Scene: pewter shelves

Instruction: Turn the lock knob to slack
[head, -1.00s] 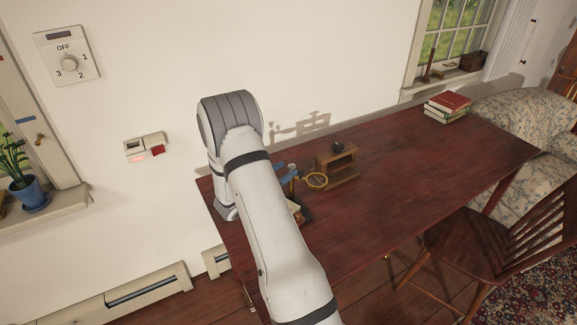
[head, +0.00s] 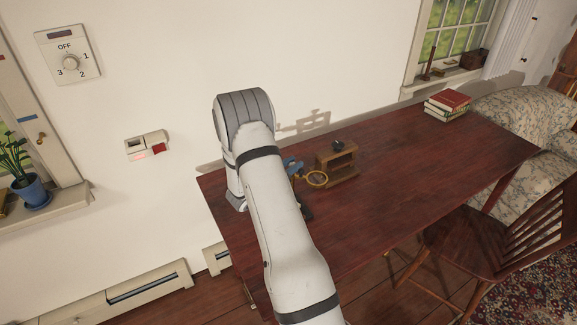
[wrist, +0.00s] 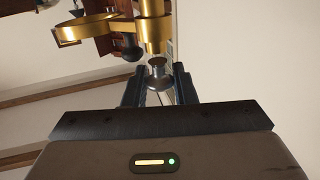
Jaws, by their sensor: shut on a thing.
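In the wrist view, a small round metal knob (wrist: 158,66) sits between the fingertips of my gripper (wrist: 157,80), which is shut on it. A brass clamp piece (wrist: 154,28) is just beyond the knob, and a brass ring (wrist: 84,29) reaches out to its left. A second, dark knob (wrist: 132,52) hangs left of the gripped one. In the head view, the brass ring (head: 316,179) and a blue piece (head: 293,167) show just right of my arm. My gripper and the held knob are hidden behind the arm there. I cannot read any slack marking.
A small wooden stand (head: 337,165) with a dark object on top is close to the ring on the red-brown table (head: 420,160). Books (head: 448,104) lie at the far end. A chair (head: 470,240) stands at the right. The table's middle is clear.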

